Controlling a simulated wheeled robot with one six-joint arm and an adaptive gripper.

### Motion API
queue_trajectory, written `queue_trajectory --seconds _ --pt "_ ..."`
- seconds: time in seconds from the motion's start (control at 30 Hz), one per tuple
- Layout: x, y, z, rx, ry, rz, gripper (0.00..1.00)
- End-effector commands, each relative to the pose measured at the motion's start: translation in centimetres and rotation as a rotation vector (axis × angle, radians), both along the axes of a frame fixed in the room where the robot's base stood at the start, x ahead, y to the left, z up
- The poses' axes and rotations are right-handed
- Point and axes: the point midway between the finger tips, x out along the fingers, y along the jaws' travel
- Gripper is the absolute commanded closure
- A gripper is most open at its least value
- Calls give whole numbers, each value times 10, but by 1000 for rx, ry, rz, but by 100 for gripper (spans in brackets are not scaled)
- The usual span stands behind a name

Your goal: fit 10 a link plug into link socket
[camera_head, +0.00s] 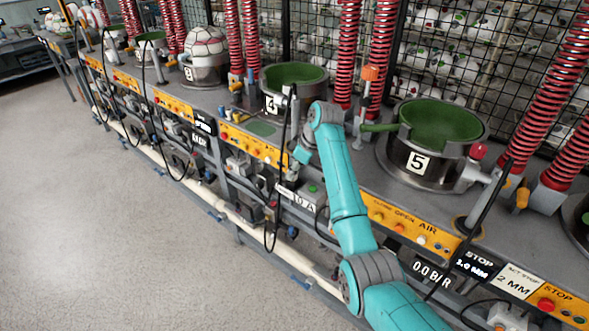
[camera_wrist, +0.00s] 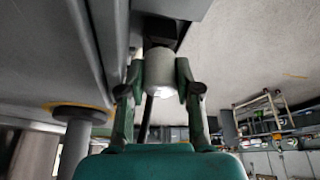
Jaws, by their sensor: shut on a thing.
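In the wrist view, my gripper (camera_wrist: 161,80) is shut on a pale grey cylindrical plug (camera_wrist: 160,68), with one green finger on each side. A black cable (camera_wrist: 146,118) hangs below the plug. A dark block (camera_wrist: 157,34) sits right above the plug's far end, under a grey housing (camera_wrist: 172,8). It looks like the link socket, but its opening is hidden. I cannot tell whether the plug is seated in it or only against it. In the head view, my gripper (camera_head: 300,156) is at the bench front below station 4, and the plug is too small to make out.
A "0 A" display (camera_head: 304,203) and a box with a green button (camera_head: 313,188) are close below my gripper. Yellow control panels (camera_head: 410,228) line the bench front. Loose black cables (camera_head: 272,215) hang nearby. The floor (camera_head: 110,230) in front is clear.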

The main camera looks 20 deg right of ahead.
Motion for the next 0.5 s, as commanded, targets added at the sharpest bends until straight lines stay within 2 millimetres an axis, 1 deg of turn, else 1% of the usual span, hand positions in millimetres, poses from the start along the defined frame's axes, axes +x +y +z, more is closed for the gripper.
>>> queue_trajectory --seconds 0.17,0.2,0.27,0.3,0.5 --pt "-1 -2 -3 -2 3 -3 100" --pt "-1 -2 -3 -2 3 -3 62" --pt "-1 -2 -4 -1 3 -4 47" --pt "0 -2 -4 -1 3 -4 38" --pt "0 -3 -3 -3 1 -6 38"
